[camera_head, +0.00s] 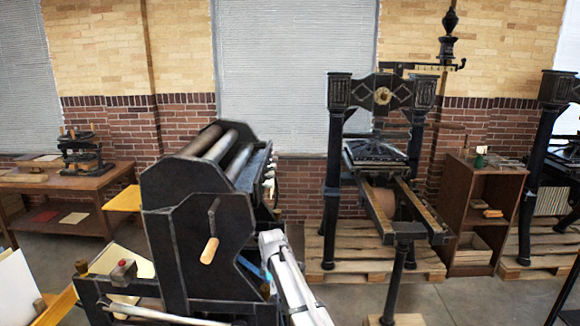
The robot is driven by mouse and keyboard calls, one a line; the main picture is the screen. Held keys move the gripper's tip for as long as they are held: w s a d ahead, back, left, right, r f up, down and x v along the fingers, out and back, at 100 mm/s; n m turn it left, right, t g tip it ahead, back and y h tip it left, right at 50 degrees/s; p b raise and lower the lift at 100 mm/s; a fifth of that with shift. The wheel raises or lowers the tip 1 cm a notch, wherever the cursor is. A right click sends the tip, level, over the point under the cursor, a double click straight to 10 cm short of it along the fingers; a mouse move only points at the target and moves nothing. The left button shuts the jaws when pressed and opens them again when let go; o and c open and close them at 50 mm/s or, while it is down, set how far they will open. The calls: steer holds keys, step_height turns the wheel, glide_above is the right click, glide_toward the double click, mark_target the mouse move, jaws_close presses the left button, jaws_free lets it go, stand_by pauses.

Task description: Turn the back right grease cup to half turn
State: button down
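A dark proof press (205,240) with metal rollers stands left of the middle. Several small pale and brass-coloured fittings (270,172) run along its right side. They may include grease cups, but they are too small to tell apart, and I cannot make out the back right cup or how far it is turned. My white arm (290,278) rises from the bottom edge to the press's right side, below these fittings. My gripper does not show clearly at its upper end, so whether it touches anything cannot be seen.
A crank with a wooden handle (210,250) sticks out from the press's near side. A tall iron hand press (382,92) stands on a pallet to the right, beside a brown wooden cabinet (455,235). A wooden table (105,180) is at left. Some grey floor is clear between the presses.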

steer(key=shift+s+d, duration=0.25)
steer(key=shift+d, duration=0.05)
stand_by(0.9)
step_height(320, 180, up, 6)
steer(key=p, duration=0.6)
steer(key=shift+w, duration=0.1)
stand_by(0.3)
steer(key=w, duration=0.1)
steer(key=w+r+p, duration=0.1)
steer(key=w, duration=0.1)
stand_by(0.4)
steer(key=shift+s+f, duration=0.1)
steer(key=shift+f, duration=0.1)
step_height(320, 180, down, 7)
steer(key=b, duration=0.7)
steer(key=shift+r, duration=0.2)
steer(key=shift+a, duration=0.1)
